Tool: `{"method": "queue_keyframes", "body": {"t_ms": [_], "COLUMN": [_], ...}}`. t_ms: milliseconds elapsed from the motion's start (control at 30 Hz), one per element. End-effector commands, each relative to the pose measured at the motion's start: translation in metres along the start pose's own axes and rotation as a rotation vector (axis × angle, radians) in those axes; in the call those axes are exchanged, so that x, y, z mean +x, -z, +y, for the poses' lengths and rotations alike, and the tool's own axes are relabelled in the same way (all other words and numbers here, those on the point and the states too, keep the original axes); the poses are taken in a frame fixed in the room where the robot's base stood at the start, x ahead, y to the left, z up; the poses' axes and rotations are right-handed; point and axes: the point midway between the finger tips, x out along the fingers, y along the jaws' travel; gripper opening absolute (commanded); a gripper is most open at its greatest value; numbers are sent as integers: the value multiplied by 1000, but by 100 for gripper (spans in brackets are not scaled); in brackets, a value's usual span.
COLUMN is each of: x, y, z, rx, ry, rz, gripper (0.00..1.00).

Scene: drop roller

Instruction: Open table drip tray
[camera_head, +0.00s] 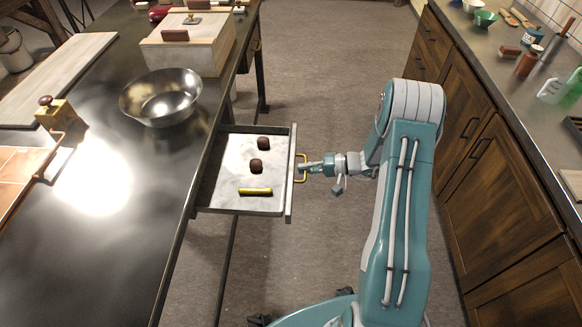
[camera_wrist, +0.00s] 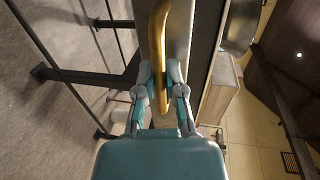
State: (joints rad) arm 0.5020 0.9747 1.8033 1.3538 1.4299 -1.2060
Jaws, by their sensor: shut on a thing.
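The drip tray (camera_head: 228,196) is a grey, shallow drawer standing out from the right side of the dark table (camera_head: 110,232). The tray's back end is hidden under the table edge.
Wooden cabinets (camera_head: 499,180) with a counter line the right side. Bare floor (camera_head: 330,75) lies between table and cabinets.

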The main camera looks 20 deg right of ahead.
Motion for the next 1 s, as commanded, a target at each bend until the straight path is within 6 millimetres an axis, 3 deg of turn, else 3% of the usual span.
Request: {"method": "queue_keyframes", "body": {"t_ms": [500,600,1000], "x": [-7,-7,-10], "y": [-2,-2,0], "z": [6,6,3], "rx": [7,7,2], "ry": [-7,-6,-3], "rz": [-2,-2,0], "gripper": [0,48,48]}}
